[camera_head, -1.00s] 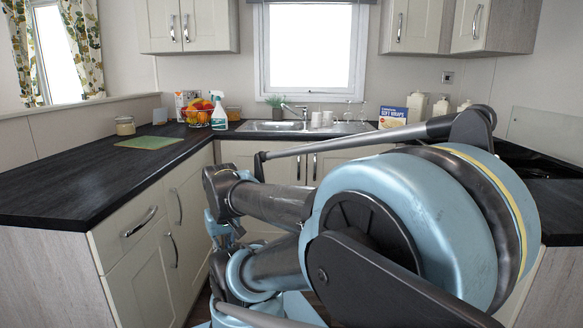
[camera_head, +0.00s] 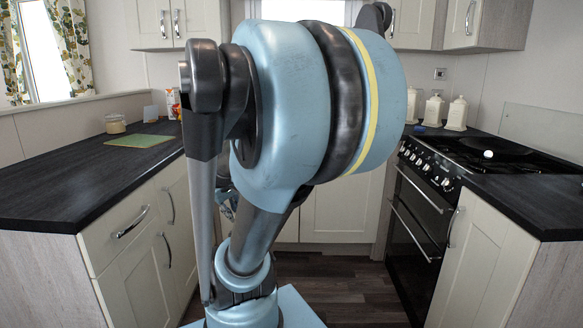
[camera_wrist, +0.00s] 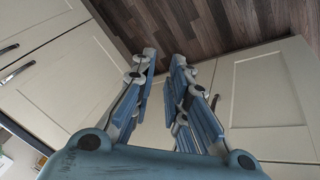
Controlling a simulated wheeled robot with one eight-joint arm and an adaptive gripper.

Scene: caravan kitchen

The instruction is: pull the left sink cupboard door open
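My gripper (camera_wrist: 165,57) shows in the wrist view with its two blue-padded fingers apart and nothing between them. Cream cupboard fronts lie beyond the fingers, and a panelled door (camera_wrist: 272,98) fills the right side; I cannot tell which door it is. No handle lies between the fingers. In the head view my arm covers the sink and most of the cupboard front below it. A cream panelled sink cupboard door (camera_head: 340,212) shows right of my arm and looks shut. The left sink cupboard door and its handle are hidden or cannot be told apart there.
The left worktop (camera_head: 70,175) stands over drawers and doors with bar handles (camera_head: 133,222). The black cooker (camera_head: 415,215) is on the right. Dark wooden floor (camera_head: 345,285) is free between them. Two left-hand handles (camera_wrist: 17,72) show in the wrist view.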

